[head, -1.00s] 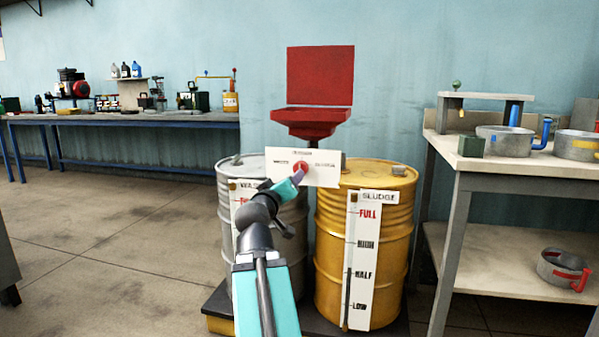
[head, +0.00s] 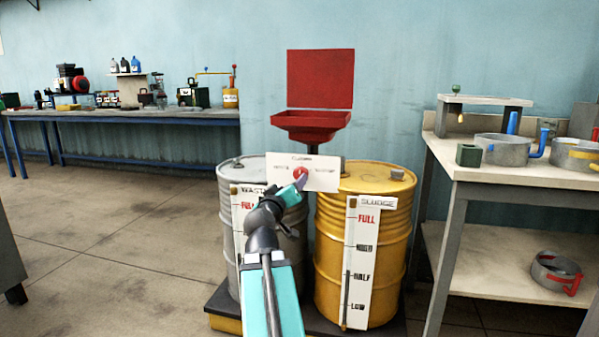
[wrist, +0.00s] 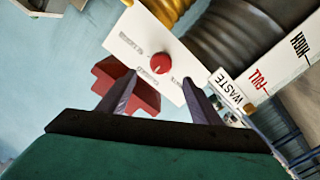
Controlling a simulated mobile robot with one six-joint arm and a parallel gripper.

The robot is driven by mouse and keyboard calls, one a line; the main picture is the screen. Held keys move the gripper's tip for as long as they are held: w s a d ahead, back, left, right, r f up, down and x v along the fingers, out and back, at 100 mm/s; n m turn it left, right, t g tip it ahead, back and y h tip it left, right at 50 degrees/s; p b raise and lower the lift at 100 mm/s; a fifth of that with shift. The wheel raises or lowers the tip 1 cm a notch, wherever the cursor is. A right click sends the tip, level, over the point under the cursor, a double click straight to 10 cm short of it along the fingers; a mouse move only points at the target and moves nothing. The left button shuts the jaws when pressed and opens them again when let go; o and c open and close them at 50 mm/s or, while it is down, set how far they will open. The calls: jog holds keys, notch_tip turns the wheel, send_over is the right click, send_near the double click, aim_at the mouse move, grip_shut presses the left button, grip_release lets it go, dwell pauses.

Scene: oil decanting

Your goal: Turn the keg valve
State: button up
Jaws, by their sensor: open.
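The valve is a red round knob (head: 300,174) on a white label plate (head: 322,173), mounted in front of the two kegs below the red funnel. The plate carries small lettering around the knob, too blurred to read. In the wrist view the knob (wrist: 160,64) sits ahead of the fingers, and a pale line marks it. My gripper (wrist: 160,92) is open, with one finger on each side of the picture and the knob beyond the gap. I see no contact. In the head view my gripper (head: 301,182) partly covers the knob's lower edge.
A grey WASTE keg (head: 226,262) and a yellow SLUDGE keg (head: 411,222) stand on a dark pallet (head: 391,329). A red funnel (head: 310,122) rises behind the plate. A workbench with pans (head: 502,150) is at the right. Open floor lies left.

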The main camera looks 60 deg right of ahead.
jog(key=shift+p+x, duration=0.95)
jog(key=shift+p, duration=3.2)
jog(key=p+x, duration=0.2)
jog(key=p, duration=0.2)
jog(key=shift+w+r, duration=0.1)
jog(key=shift+r, duration=0.05)
jog(key=shift+w+d+p, duration=0.1)
jog(key=shift+d+p, duration=0.3)
jog(key=shift+p, duration=0.6)
jog(key=shift+x, duration=2.7)
jog(key=c, duration=1.1)
